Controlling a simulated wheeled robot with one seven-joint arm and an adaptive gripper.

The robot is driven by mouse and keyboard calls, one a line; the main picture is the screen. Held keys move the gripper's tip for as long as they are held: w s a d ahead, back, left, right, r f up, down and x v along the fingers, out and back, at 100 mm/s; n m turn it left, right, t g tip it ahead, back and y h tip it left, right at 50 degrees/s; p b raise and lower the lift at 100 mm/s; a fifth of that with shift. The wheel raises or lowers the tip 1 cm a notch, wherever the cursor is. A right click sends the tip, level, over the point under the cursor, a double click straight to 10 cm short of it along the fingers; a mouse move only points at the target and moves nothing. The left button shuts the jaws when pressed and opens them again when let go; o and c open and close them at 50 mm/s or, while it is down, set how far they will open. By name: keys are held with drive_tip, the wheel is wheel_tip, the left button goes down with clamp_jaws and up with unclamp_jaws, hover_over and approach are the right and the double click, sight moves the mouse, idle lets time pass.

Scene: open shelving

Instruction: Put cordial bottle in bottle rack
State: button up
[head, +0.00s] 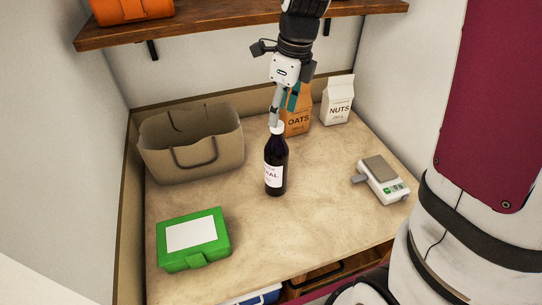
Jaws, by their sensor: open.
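The cordial bottle (275,172) is dark with a white cap and a white label. It stands upright near the middle of the counter. My gripper (281,116) is open and points down from above, with its fingers at the height of the bottle's cap. One finger overlaps the cap in the picture; I cannot tell whether it touches. No bottle rack can be made out in this view.
A beige bag (190,160) stands at the back left, a green case (168,250) at the front left. An oats bag (299,118) and a nuts carton (338,103) stand behind. A scale (388,188) lies right. A shelf (215,22) hangs above. The counter's front middle is clear.

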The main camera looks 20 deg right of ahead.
drive_tip(key=shift+w+a+f+p, duration=0.1)
drive_tip(key=shift+w+f+p, duration=0.05)
drive_tip(key=shift+f, duration=0.9)
drive_tip(key=shift+w+a+f+p, duration=0.1)
drive_tip(key=shift+w+f+p, duration=0.1)
drive_tip(key=shift+f, duration=0.8)
drive_tip(key=shift+w+a+f+p, duration=0.1)
drive_tip(key=shift+w+f, duration=0.05)
drive_tip(key=shift+f, duration=0.9)
drive_tip(key=shift+d, duration=0.1)
clamp_jaws()
